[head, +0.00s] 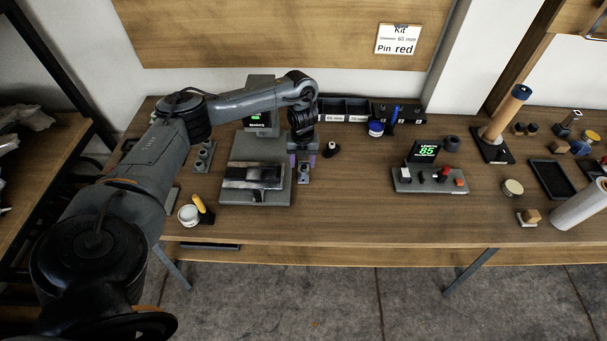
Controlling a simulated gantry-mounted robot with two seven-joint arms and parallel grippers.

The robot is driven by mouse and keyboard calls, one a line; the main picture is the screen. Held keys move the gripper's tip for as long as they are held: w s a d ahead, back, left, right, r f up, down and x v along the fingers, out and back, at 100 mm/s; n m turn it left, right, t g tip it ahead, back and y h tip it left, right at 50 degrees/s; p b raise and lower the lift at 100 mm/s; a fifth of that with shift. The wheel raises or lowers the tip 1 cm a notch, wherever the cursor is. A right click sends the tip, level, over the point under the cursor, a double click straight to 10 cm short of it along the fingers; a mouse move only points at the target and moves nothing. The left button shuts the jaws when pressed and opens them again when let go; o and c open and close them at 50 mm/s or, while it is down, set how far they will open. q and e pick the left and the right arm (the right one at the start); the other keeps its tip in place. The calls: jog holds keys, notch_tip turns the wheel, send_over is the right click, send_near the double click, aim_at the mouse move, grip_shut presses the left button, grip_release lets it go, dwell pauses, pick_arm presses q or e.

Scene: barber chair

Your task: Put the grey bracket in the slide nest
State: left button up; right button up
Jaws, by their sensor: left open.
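My left gripper (302,160) points down at the back middle of the bench, its purple-tipped fingers apart. A small grey piece (304,179), which looks like the grey bracket, stands directly below and between the fingers; I cannot tell whether they touch it. Just left of it is a grey base plate (240,197) with a dark and silver block on it (252,176), which looks like the slide nest. The gripper and wrist hide part of the area behind. My right gripper is not in view.
A grey machine with a green display (259,116) stands behind the plate. A small dark knob-like part (329,150) is right of the gripper. A white cup (188,215) is at front left.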

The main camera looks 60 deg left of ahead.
aim_at(303, 168)
pick_arm(q)
jog(key=shift+w+f+b, duration=0.1)
jog(key=shift+f+b, duration=0.3)
jog(key=shift+f, duration=2)
jog(key=c, duration=1)
jog(key=shift+r, duration=0.1)
jog(key=shift+r, duration=0.1)
